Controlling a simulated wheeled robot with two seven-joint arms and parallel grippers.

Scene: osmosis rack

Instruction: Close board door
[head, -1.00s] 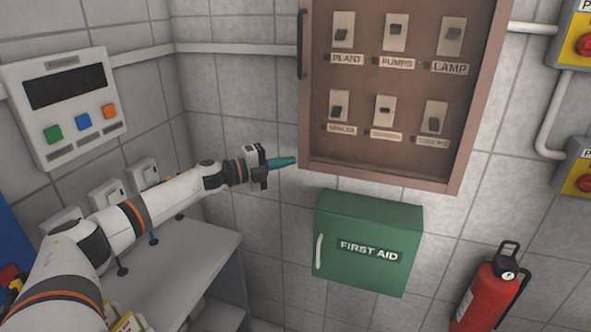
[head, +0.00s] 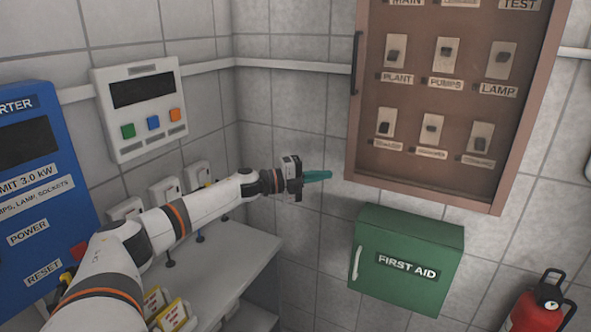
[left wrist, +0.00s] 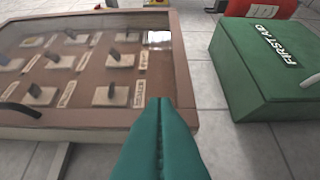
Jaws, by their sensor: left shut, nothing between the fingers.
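The board is a brown wall cabinet (head: 425,193) with labelled switches, in the upper right of the head view. Its brown-framed door has a dark handle (head: 356,63) on the left edge. The door appears to lie flat over the switches, with no clear gap. In the left wrist view the door frame (left wrist: 181,75) and its reflecting glass fill the upper left. My left gripper (head: 318,176) has teal fingers pressed together and empty, just left of the cabinet's lower left corner, apparently apart from it. The fingers also show in the left wrist view (left wrist: 160,110). My right gripper is out of view.
A green first aid box (head: 405,265) hangs below the cabinet. A red extinguisher (head: 535,310) stands lower right. A grey panel with coloured buttons (head: 145,115), a blue inverter (head: 40,180) and a grey bench (head: 235,250) are on the left.

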